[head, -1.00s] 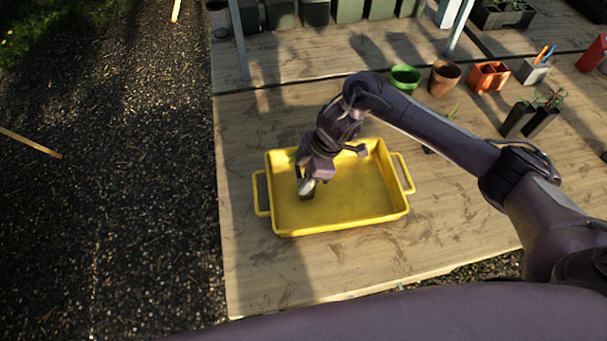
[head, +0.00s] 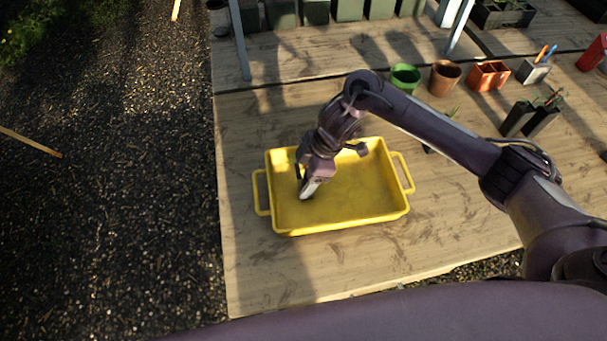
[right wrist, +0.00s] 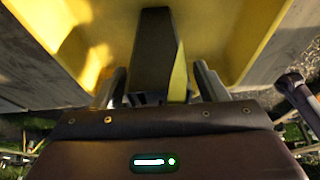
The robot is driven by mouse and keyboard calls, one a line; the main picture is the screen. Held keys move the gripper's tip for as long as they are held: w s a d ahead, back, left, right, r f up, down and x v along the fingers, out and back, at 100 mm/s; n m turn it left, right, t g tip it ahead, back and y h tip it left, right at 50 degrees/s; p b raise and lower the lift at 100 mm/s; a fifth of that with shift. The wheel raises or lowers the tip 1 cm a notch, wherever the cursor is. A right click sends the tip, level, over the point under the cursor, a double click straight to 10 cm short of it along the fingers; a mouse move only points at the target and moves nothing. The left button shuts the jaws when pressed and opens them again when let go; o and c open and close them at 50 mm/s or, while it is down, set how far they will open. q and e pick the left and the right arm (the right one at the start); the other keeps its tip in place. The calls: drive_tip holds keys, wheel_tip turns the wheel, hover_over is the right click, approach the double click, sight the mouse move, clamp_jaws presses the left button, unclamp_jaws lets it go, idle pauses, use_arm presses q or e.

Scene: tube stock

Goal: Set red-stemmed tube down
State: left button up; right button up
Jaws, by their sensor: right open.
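A dark tube (right wrist: 153,50) shows in the right wrist view, between the two fingers of my right gripper (right wrist: 160,84). Gaps show between it and the fingers. A yellow-green strip shows along its right side; no red stem can be made out. The yellow tray (head: 385,211) lies on the bench, and its inside fills the back of the right wrist view. In the head view my right gripper (head: 303,184) points down into the left half of the tray and is open. It hides the tube there. My left gripper is not in view.
Two dark tubes with seedlings (head: 515,119) stand to the right. A green pot (head: 405,77), a terracotta pot (head: 444,78), an orange divided holder (head: 489,75) and a grey pen holder (head: 533,70) line the back. The tray's right half is clear.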

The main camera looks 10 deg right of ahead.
drive_tip(key=v, duration=1.1)
drive_tip(key=shift+d+r+p, duration=0.2)
drive_tip(key=shift+r+p, duration=0.05)
drive_tip(key=shift+p, duration=0.05)
